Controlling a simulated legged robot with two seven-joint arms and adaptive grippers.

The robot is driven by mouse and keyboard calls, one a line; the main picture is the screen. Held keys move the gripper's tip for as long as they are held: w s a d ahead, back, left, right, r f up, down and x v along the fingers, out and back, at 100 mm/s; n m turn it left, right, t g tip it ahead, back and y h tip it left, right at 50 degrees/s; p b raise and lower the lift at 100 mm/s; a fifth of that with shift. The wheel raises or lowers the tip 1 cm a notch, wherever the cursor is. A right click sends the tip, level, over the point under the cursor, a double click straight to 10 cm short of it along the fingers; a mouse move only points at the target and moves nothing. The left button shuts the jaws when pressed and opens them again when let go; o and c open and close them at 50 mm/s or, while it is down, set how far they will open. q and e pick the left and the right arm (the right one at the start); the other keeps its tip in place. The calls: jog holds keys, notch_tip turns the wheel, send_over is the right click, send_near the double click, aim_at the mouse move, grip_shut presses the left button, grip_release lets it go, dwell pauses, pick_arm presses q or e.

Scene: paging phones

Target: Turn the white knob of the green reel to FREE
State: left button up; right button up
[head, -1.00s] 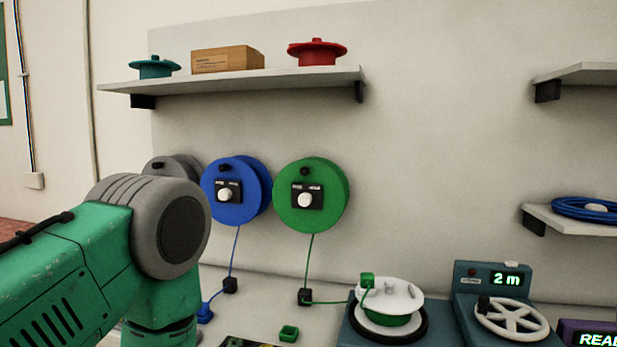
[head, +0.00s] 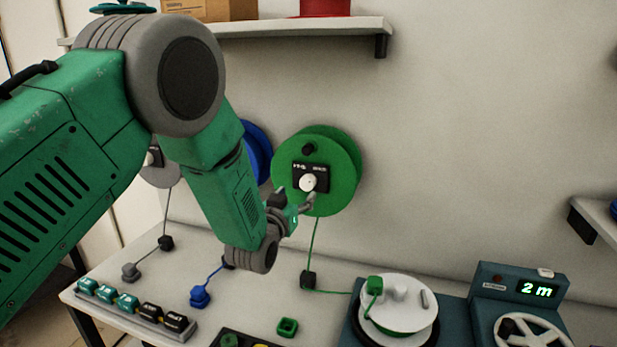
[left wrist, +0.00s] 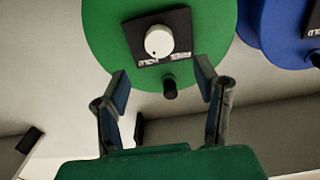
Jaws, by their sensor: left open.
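The green reel (head: 340,165) hangs on the wall, with a black plate and a white knob (head: 308,183) on its face. In the left wrist view the green reel (left wrist: 105,45) fills the top middle, and its white knob (left wrist: 159,41) sits on the plate with small, upside-down lettering that is hard to read. My left gripper (head: 298,205) is just below and in front of the knob. In the left wrist view its two fingers (left wrist: 163,85) are spread apart with nothing between them, short of the knob. My right gripper is not in view.
The blue reel (head: 256,150) hangs left of the green one, partly behind my arm. A green cord runs down to a black block (head: 308,280) and a white-topped spool (head: 400,290). A shelf (head: 300,27) is above; a small green block (head: 287,327) lies on the bench.

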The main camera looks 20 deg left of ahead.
aim_at(306, 184)
pick_arm(q)
jog(key=w, duration=0.4)
jog(key=w+p, duration=0.1)
jog(key=w, duration=0.4)
jog(key=shift+w+d+f, duration=0.2)
jog(key=c, duration=1.2)
